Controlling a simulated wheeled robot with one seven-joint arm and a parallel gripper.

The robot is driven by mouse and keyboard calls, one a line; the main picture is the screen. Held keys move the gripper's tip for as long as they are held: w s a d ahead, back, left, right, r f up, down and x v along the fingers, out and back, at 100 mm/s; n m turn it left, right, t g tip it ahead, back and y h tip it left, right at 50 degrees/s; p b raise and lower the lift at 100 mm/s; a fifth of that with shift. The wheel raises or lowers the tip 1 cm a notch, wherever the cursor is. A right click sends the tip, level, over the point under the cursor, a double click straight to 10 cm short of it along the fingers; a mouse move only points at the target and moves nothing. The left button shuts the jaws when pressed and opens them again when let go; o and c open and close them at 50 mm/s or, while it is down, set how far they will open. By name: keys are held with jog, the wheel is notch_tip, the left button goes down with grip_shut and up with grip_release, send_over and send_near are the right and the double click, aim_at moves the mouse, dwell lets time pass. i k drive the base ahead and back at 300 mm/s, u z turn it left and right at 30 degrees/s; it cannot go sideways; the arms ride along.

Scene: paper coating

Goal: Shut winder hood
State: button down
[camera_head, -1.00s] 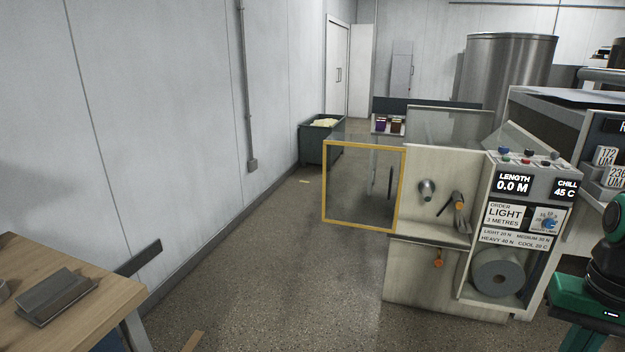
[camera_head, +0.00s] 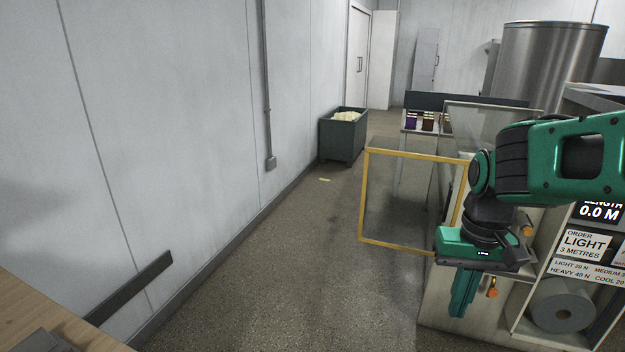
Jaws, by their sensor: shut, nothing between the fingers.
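The winder hood (camera_head: 408,203), a clear panel in a yellow frame, stands open. It sticks out to the left from the winder's front. My gripper (camera_head: 459,312) hangs with its fingers down in front of the winder, just right of and below the hood's lower right corner. Its fingers are shut and empty. I cannot tell whether the gripper body touches the hood frame. My arm hides the hood's right edge and much of the winder cabinet (camera_head: 447,303).
A paper roll (camera_head: 563,308) sits in the cabinet's lower bay, below the order sign (camera_head: 585,243). A dark bin (camera_head: 343,136) stands by the wall. A wooden table (camera_head: 25,312) is at the lower left. The floor left of the hood is clear.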

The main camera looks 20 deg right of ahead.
aim_at(372, 150)
jog(key=z, duration=0.05)
jog(key=i, duration=1.05)
jog(key=z, duration=0.2)
